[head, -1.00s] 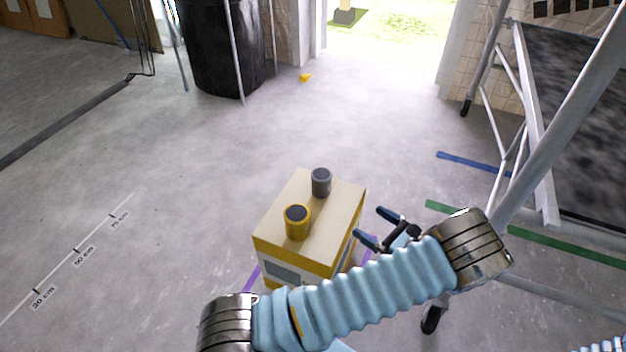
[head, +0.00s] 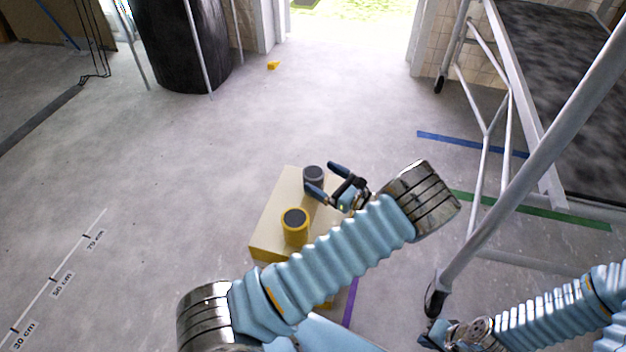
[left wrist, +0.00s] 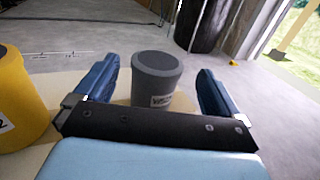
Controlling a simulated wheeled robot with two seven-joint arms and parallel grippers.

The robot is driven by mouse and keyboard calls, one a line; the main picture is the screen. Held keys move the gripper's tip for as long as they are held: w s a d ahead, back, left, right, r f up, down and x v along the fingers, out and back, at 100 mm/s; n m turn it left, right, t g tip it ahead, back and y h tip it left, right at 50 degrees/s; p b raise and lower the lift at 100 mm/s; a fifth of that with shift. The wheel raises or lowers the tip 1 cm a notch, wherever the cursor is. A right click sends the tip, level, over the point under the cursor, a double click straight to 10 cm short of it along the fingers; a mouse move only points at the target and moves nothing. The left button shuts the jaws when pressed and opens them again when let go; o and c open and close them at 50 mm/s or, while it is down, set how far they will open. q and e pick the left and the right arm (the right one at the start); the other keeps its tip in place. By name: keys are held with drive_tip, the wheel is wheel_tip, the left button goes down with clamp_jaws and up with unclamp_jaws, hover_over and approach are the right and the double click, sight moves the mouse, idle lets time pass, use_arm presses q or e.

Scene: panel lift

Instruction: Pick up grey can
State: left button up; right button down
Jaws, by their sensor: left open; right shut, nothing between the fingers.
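The grey can (head: 313,175) stands upright near the far edge of a cream-topped box (head: 272,222). My left gripper (head: 322,178) is open beside the can, reaching in from the right. In the left wrist view the grey can (left wrist: 156,78) stands between the two blue fingers (left wrist: 158,88), a little beyond them, with a white label on its side. The lower part of the can is hidden by the gripper's dark bar. My right gripper (head: 436,338) is low at the bottom right of the head view, shut and empty.
A yellow can (head: 295,228) with a dark top stands on the same box, nearer to me; it also shows in the left wrist view (left wrist: 20,100). A metal scaffold frame (head: 520,140) stands at the right. A black barrel (head: 183,45) is at the back. Floor to the left is clear.

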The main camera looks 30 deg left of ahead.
sight(305, 168)
use_arm(q)
drive_tip(key=a, duration=0.5)
drive_tip(key=shift+w+a, duration=0.1)
drive_tip(key=shift+w, duration=0.2)
drive_tip(key=c, duration=1.1)
drive_tip(key=shift+c, duration=0.5)
drive_tip(key=shift+r, duration=0.1)
